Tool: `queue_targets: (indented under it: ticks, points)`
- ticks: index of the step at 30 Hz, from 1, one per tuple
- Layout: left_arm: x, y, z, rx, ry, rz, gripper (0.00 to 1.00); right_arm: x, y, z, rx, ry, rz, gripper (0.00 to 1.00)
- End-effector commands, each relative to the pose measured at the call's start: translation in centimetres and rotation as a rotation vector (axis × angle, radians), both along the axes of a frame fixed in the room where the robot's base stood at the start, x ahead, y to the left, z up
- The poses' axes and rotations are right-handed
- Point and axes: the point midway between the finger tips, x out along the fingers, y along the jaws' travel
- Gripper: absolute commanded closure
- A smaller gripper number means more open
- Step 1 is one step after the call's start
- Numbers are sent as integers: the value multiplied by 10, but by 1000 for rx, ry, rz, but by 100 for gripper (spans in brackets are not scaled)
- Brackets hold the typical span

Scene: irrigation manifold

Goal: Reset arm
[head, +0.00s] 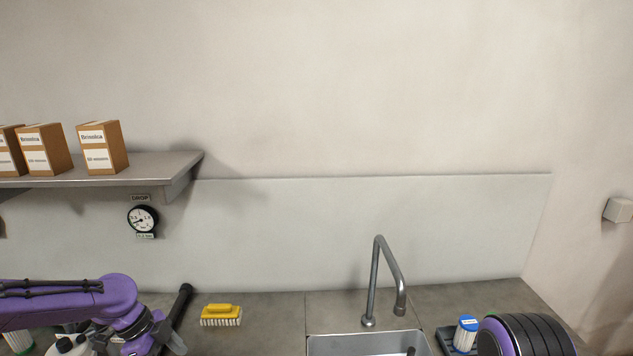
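My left arm (60,303) comes in from the left, purple with black cables. It bends down at the bottom left, over bottles on the counter. A grey part at its lower end, perhaps my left gripper (172,342), is small and cut by the bottom edge; its fingers cannot be made out. A purple and black part of my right arm (527,336) shows at the bottom right. My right gripper is out of the picture.
A steel sink (366,344) with a tall tap (374,275) stands at centre right. A yellow brush (221,315) and a black bar (180,306) lie left of it. A blue-lidded container (466,333) is right. A shelf (150,168) holds boxes (102,147); a gauge (143,219) hangs below.

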Motion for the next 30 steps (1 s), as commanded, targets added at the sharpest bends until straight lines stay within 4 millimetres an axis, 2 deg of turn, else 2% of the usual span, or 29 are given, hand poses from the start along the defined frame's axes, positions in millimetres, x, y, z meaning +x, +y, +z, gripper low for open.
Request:
queue_targets:
  ticks: [10,17,20,23,24,27,30]
  points:
    - [-21,-26,-51,1,79,280,37,0,0,0,-1,-1,0,52]
    - [-51,-56,-108,18,159,603,37,0,0,0,0,0,0,52]
    - [-76,-66,-139,36,196,797,37,0,0,0,0,0,0,52]
    - [-113,-73,-172,65,228,1040,37,0,0,0,0,0,0,52]
    - [-132,-72,-185,80,234,1153,37,0,0,0,0,0,0,52]
    - [-182,-66,-208,116,222,1438,37,0,0,0,0,0,0,52]
    - [-225,-52,-218,136,174,1674,37,0,0,0,0,0,0,52]
